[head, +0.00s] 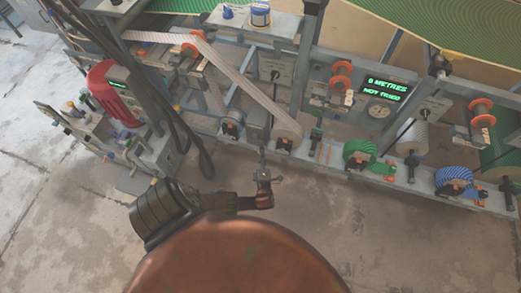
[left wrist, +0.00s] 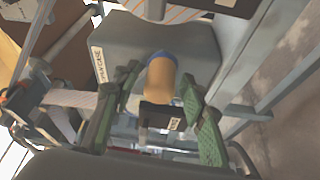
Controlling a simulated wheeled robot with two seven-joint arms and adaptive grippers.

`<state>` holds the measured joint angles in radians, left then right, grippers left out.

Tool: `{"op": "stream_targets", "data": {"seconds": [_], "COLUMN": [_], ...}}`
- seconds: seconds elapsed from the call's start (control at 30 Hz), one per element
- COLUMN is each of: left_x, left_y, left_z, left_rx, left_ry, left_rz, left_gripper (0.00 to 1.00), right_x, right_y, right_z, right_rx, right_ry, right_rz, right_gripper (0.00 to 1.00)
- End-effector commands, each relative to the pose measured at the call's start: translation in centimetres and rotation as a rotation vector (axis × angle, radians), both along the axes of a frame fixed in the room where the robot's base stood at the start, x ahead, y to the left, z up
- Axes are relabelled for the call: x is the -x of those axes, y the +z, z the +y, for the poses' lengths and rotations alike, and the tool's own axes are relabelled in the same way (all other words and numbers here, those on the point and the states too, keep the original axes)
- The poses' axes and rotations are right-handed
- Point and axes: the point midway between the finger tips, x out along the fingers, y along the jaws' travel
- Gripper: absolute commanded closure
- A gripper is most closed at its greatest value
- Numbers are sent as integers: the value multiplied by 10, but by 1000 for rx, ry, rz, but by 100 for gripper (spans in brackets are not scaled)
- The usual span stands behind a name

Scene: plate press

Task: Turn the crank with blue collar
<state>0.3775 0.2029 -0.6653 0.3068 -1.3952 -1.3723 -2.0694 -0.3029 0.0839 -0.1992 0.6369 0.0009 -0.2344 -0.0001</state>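A crank handle (left wrist: 160,78) with a tan grip and a blue collar shows in the middle of the left wrist view, in front of a dark grey housing (left wrist: 185,45). My left gripper (left wrist: 165,115) has its green-padded fingers spread, one on each side of the grip. I see a gap on each side and cannot tell how deep the grip sits between them. In the head view my left gripper (head: 263,175) is just in front of the machine's lower rail, below a pale roll (head: 287,130). I cannot pick out the crank there. My right gripper is not in view.
The machine frame (head: 330,165) runs across the head view, with green (head: 360,153) and blue-striped (head: 455,180) rolls at right. A display (head: 387,88) reads "0 METRES NOT TRIED". A red motor (head: 110,92) and hanging cables (head: 190,135) are at left. The floor in front is clear.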

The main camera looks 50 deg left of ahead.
Motion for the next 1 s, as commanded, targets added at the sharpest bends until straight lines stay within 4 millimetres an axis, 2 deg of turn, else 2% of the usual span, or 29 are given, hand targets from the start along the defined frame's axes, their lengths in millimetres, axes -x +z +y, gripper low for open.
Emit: {"op": "stream_targets", "data": {"seconds": [0.53, 0.7, 1.0], "left_x": [61, 69, 71], "left_y": [-6, -6, -6], "left_z": [-79, -89, -91], "left_rx": [2, 0, 0], "left_ry": [0, 1, 1], "left_rz": [3, 1, 1], "left_gripper": [60, 60, 60], "right_x": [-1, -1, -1], "right_y": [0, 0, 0], "right_z": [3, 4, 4], "right_rx": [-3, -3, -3], "right_ry": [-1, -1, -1], "right_rz": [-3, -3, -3], "right_gripper": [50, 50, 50]}}
